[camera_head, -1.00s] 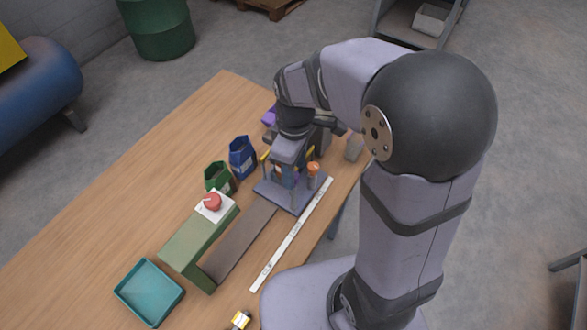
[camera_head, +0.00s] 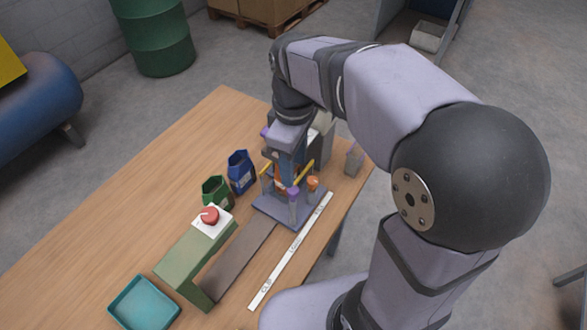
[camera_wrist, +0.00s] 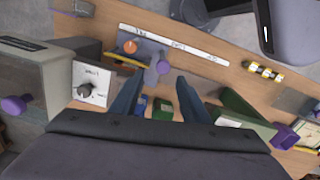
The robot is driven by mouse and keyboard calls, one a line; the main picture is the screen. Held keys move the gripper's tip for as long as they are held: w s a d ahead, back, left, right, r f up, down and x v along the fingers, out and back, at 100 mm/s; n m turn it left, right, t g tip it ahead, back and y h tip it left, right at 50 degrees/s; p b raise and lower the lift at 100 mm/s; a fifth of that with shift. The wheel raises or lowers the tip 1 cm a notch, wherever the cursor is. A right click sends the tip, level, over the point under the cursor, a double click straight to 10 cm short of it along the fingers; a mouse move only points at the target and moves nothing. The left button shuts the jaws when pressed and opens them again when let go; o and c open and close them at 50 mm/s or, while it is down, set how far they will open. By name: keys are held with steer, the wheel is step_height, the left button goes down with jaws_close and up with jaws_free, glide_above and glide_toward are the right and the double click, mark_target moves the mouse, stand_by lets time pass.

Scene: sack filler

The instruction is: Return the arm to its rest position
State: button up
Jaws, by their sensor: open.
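My gripper (camera_head: 290,160) is above the sack filler stand (camera_head: 282,207), partly hidden by my wrist in the head view. In the wrist view my gripper (camera_wrist: 157,90) shows two dark fingers spread apart with nothing between them. My arm is bent, with its wrist pointing down over the table. The stand has yellow bars, an orange knob (camera_head: 313,184) and a purple knob (camera_head: 293,191). Both also show in the wrist view, the orange one (camera_wrist: 130,47) left of the purple one (camera_wrist: 163,67).
A green (camera_head: 216,192) and a blue sack (camera_head: 240,172) stand left of the stand. A green box with a red button (camera_head: 210,215), a brown belt (camera_head: 238,261), a white strip (camera_head: 290,252) and a teal tray (camera_head: 145,303) lie nearer. The table's left part (camera_head: 110,225) is clear.

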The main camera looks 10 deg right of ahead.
stand_by(0.4)
steer(key=s+d+f+m, duration=0.5)
steer(key=s+f+m, duration=0.5)
steer(key=f+m, duration=0.1)
steer(key=shift+d, duration=0.2)
